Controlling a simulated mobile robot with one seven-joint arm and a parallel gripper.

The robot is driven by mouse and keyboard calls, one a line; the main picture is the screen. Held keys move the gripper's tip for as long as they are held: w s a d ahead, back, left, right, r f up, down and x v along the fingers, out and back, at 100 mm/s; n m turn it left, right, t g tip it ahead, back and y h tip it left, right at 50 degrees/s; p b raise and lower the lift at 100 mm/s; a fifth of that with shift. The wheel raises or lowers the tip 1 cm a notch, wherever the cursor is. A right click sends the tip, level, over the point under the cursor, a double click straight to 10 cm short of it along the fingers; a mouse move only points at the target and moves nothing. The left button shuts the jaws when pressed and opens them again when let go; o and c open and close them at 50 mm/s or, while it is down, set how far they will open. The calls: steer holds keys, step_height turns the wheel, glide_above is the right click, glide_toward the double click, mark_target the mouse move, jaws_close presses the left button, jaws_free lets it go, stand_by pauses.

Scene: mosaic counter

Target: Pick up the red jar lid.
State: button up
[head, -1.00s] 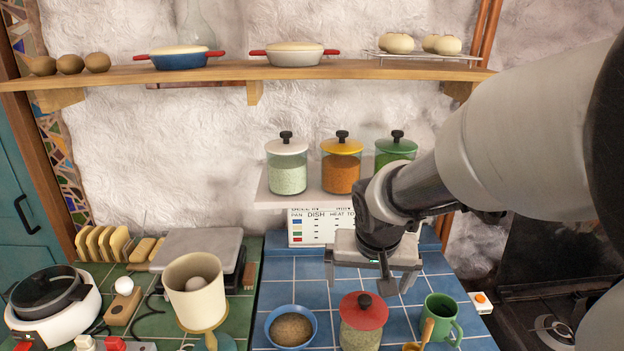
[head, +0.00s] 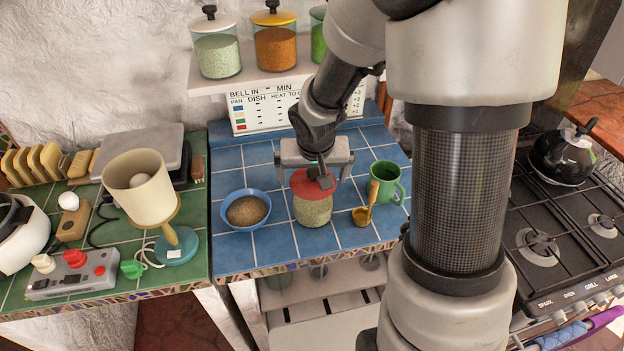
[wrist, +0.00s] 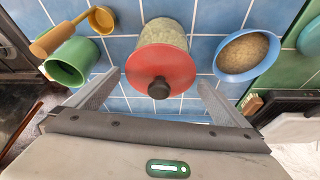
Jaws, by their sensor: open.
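The red jar lid (head: 312,184) sits on a glass jar (head: 313,210) of pale green grains on the blue tiled counter. In the wrist view the lid (wrist: 160,72) shows a dark round knob (wrist: 159,88) on top. My gripper (head: 318,172) is above the lid and hides part of it and its knob in the head view. In the wrist view my gripper (wrist: 155,92) is open and empty, with one finger to each side of the lid, apart from it.
A blue bowl of grain (head: 247,209) stands left of the jar. A wooden scoop (head: 365,212) and a green mug (head: 386,182) stand close on its right. A shelf with other lidded jars (head: 215,48) is behind, above a printed chart (head: 262,105).

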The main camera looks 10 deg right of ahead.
steer(key=shift+c, duration=0.4)
steer(key=c, duration=0.8)
steer(key=shift+r, duration=0.15)
